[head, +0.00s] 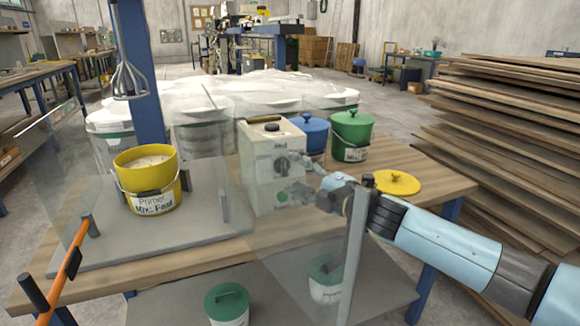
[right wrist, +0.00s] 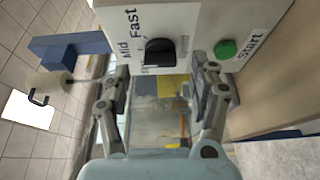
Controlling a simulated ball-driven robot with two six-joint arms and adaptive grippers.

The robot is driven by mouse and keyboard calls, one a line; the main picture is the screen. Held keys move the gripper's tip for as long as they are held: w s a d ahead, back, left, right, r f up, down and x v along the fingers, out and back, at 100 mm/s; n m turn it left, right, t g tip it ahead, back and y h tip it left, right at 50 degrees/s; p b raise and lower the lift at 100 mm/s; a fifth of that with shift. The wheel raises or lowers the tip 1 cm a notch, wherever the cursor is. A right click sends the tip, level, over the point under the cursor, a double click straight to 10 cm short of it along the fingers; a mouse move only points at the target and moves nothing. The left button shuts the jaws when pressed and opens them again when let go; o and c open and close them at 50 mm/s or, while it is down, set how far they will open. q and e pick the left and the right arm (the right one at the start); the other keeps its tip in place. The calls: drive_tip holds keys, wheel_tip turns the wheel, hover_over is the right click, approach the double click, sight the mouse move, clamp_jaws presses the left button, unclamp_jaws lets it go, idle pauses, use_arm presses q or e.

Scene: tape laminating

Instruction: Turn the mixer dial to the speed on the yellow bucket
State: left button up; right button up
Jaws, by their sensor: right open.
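The yellow bucket (head: 150,178) stands on a grey board, filled with pale material; its label reads "Primer Mix: Fast". The white mixer box (head: 262,150) stands right of it. Its black dial (right wrist: 160,52) shows in the right wrist view, with "Fast" and "Mid" printed beside it and another word partly hidden. I cannot tell exactly where the dial points. A green button (right wrist: 225,48) marked "Start" is beside it. My right gripper (right wrist: 160,92) is open and empty, its fingers spread in front of the panel, the dial ahead between them. My left gripper is out of view.
Clear panels stand around the bucket, with an orange bar (head: 68,262) at the left. A whisk (head: 129,80) hangs from a blue post. Blue (head: 312,132) and green (head: 351,130) lidded buckets stand behind the mixer. A yellow lid (head: 397,183) lies on the table at right.

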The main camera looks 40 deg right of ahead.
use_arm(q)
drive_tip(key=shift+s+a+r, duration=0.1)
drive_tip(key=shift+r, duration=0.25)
use_arm(e)
drive_tip(key=shift+w+a, duration=0.2)
drive_tip(key=shift+w, duration=1.05)
